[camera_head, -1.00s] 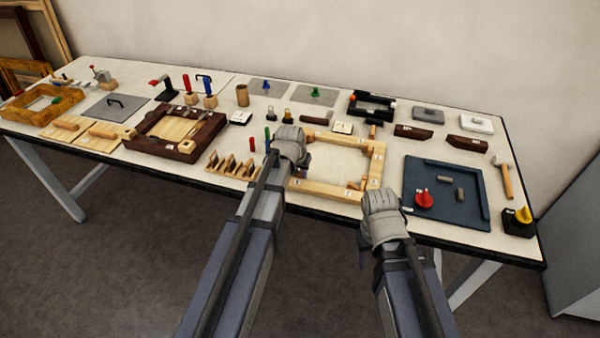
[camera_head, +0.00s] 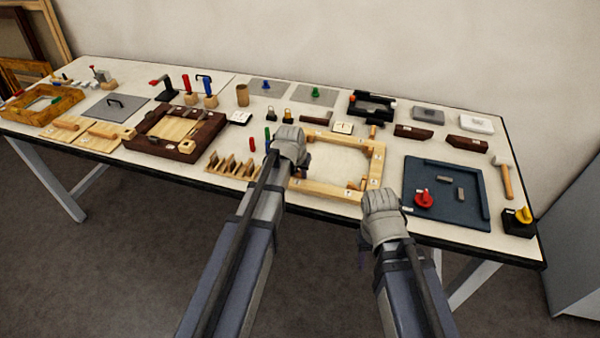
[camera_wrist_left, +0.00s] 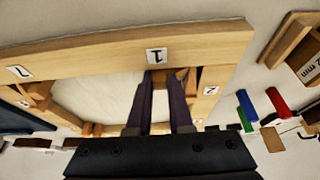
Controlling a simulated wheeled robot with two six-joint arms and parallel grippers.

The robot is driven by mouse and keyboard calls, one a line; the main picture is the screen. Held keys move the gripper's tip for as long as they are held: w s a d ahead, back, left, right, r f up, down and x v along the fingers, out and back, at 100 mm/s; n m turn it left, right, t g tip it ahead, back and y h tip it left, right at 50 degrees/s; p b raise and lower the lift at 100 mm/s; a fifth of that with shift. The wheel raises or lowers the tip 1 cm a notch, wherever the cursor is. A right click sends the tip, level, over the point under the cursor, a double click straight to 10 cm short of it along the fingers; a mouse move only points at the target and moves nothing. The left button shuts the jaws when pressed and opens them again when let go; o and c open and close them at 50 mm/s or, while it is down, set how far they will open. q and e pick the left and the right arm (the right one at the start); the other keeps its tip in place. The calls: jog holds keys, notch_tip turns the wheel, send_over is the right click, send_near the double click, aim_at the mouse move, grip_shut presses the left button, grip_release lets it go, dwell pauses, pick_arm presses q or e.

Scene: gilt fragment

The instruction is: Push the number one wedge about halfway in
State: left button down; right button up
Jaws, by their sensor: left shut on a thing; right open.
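The pale wooden frame (camera_head: 376,165) lies on the table in front of me, with numbered labels on its bars. In the left wrist view its bar with the number 1 label (camera_wrist_left: 157,56) runs across the top. My left gripper (camera_head: 301,166) is over the frame's left corner in the head view. In the left wrist view its fingers (camera_wrist_left: 165,88) are shut on a small brown wedge (camera_wrist_left: 172,76) beside the number 1 bar. The wedge's depth in its slot is hidden. My right gripper (camera_head: 382,196) is open and empty before the frame's front right corner; its fingertips are mostly hidden.
A rack of wooden pieces (camera_head: 232,168) stands left of my left gripper, with red and green handles near it. A dark blue tray (camera_head: 415,175) with a red knob (camera_head: 424,198) lies to the right. A dark-framed panel (camera_head: 150,118) lies further left.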

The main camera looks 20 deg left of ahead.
aim_at(294, 181)
pick_arm(q)
jog(key=shift+a, duration=0.6)
jog(key=c, duration=0.8)
grip_release()
jog(key=p+v, duration=0.7)
jog(key=v, duration=0.1)
jog(key=shift+f, duration=0.1)
